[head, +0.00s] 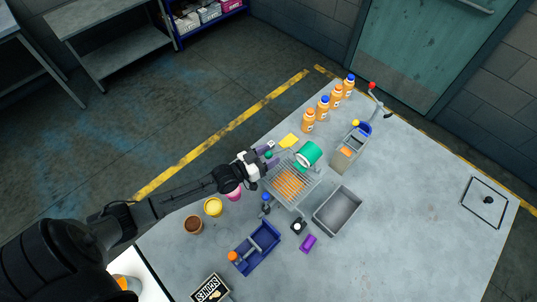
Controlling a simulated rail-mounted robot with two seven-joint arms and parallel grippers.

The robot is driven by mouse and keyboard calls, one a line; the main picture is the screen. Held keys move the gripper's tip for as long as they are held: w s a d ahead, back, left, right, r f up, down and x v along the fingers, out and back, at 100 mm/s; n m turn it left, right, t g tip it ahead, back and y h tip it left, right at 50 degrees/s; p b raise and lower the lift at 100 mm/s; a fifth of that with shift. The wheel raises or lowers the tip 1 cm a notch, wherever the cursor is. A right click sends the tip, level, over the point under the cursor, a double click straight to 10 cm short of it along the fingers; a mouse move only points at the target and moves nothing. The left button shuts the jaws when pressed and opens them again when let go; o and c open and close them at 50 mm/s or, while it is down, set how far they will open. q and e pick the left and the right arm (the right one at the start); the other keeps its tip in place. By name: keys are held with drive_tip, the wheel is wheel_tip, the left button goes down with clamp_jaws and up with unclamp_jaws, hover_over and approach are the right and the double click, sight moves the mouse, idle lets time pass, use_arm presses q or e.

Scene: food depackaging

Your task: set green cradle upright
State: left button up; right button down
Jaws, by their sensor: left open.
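The green cradle (310,152) looks like a short green cylinder-like piece with a pale inside. It lies tilted at the back edge of a wire-rack tray (292,184). My left gripper (276,154) is open, with its purple fingers just left of the cradle and apart from it. A small green piece (268,155) shows by the fingers; I cannot tell whether it touches them. My right gripper is out of view.
Orange bottles (323,108) stand in a row behind. A grey box-like stand (350,146) is to the right, and an empty grey bin (337,211) is in front. A blue tray (256,248) and small cups (213,207) lie nearer. The table's right side is mostly clear.

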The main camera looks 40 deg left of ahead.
use_arm(q)
drive_tip(key=shift+c, duration=0.2)
clamp_jaws()
idle(0.3)
